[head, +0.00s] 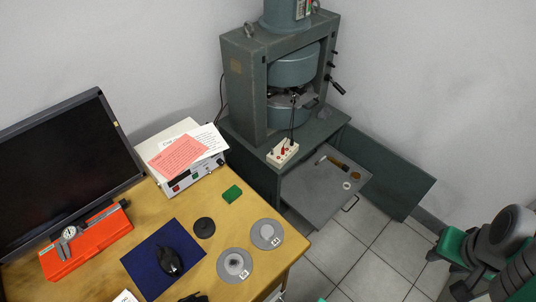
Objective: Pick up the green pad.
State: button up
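Nothing covers the pad. Grey and green links of my arm show at the lower right edge, far from the pad. I cannot make out my gripper's fingers among them.
A monitor (62,180), orange case (86,243), blue mat (147,254) with a black mouse, black disc (204,228) and two grey discs (267,235) (235,266) share the desk. The instrument box (199,175) carries papers. A magnet (290,72) stands behind; tiled floor is open at right.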

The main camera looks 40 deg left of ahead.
aim_at(233, 193)
jog(key=i, duration=1.95)
jog(key=u, duration=5.95)
